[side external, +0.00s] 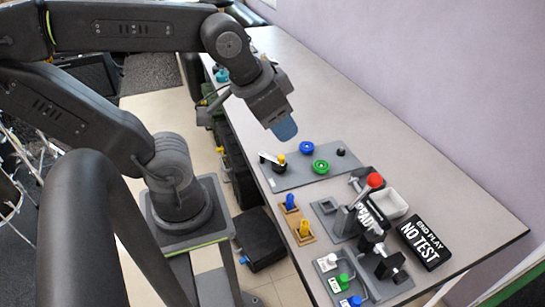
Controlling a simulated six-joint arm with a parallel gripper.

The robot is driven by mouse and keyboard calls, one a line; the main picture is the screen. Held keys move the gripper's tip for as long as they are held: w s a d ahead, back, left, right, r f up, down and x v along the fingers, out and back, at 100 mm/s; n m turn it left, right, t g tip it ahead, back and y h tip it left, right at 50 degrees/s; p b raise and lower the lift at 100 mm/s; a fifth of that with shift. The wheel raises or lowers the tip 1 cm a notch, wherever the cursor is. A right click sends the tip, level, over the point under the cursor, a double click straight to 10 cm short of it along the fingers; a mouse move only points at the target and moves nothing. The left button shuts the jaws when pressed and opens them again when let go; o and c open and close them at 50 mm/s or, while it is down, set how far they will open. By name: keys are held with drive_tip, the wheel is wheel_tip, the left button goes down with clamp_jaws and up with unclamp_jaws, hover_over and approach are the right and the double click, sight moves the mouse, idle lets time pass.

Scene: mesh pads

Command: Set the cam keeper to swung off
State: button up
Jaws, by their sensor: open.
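My gripper (284,129) hangs over the table above the far edge of a grey plate (290,181), with blue-grey pads at its tip. It is open, and nothing shows held in it. On the plate's left is a small black fixture (273,164) with a pale arm and a yellow knob. A green round piece (320,167), a blue round piece (306,147) and a small black knob (341,152) sit to its right. Nearer stands a grey lever with a red knob (375,180). I cannot tell surely which part is the cam keeper or how it is set.
A white tray (389,205) and a black "NO TEST" sign (425,242) stand at the right. A tan plate (292,231) holds blue and yellow pieces. A switch panel (326,265) is in front. The table's far right (310,95) is clear.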

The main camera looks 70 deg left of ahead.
drive_tip(key=shift+o, duration=0.7)
drive_tip(key=shift+a, duration=0.1)
drive_tip(key=n+g, duration=0.4)
drive_tip(key=g, duration=0.2)
hover_over(281, 157)
wheel_tip(281, 157, down, 20)
wheel_tip(281, 157, down, 13)
drive_tip(key=shift+w+a+r, duration=0.1)
drive_tip(key=shift+a+r, duration=0.05)
drive_tip(key=shift+r, duration=0.05)
clamp_jaws()
